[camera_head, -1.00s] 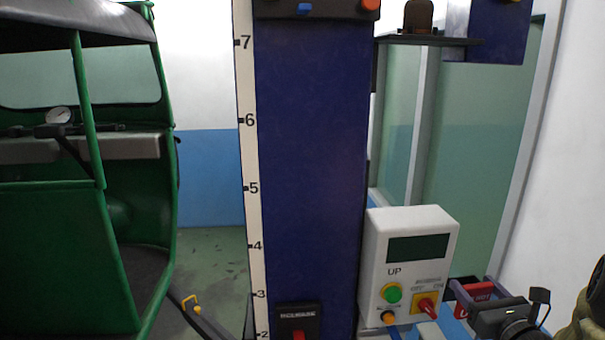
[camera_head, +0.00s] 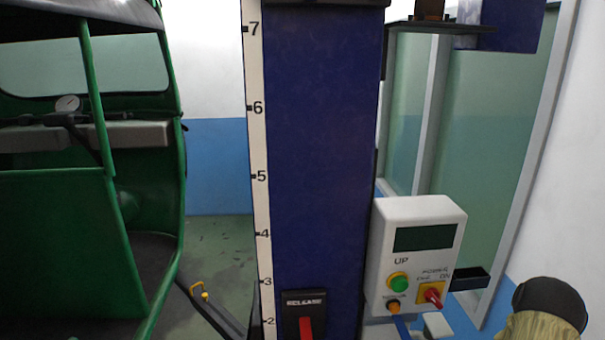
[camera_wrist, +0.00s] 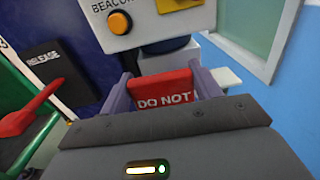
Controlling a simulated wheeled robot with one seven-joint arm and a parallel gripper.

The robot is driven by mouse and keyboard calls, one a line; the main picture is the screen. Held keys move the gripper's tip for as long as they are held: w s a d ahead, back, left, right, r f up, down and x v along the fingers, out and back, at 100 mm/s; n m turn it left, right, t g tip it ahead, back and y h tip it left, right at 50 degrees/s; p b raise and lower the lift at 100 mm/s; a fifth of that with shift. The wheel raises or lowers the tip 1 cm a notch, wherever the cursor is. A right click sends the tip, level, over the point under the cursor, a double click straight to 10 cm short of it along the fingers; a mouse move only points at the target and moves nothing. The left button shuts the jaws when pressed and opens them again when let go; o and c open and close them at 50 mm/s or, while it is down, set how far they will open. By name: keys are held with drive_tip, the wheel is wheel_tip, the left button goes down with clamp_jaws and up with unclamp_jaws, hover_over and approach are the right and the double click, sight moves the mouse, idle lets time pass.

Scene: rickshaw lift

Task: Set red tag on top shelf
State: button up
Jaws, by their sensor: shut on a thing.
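The red tag (camera_wrist: 165,92) shows in the wrist view with the white letters "DO NOT". It is between the two purple fingers of my gripper (camera_wrist: 163,84), which is shut on it. The gripper is below and in front of the control box (camera_wrist: 147,20), near its orange beacon button. In the head view the gripper and tag are out of sight; only part of my arm shows at the lower right. A dark shelf (camera_head: 440,27) shows at the upper right in the head view, with a brownish object on it, cut off by the top edge.
The blue lift column (camera_head: 322,150) with a white scale stands in the middle. The control box (camera_head: 418,250) is beside it, with a small black tray (camera_head: 470,279) at its right. A red release lever (camera_head: 306,327) is low on the column. A green rickshaw (camera_head: 60,230) stands left.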

drive_tip(key=a+f+b, duration=0.3)
drive_tip(key=f+b, duration=0.2)
drive_tip(key=f, duration=0.8)
drive_tip(key=a+f+b, duration=0.3)
drive_tip(key=f+b, duration=0.2)
drive_tip(key=f, duration=0.9)
drive_tip(key=shift+w+h, duration=0.3)
drive_tip(key=shift+a, duration=0.1)
drive_tip(key=a, duration=0.7)
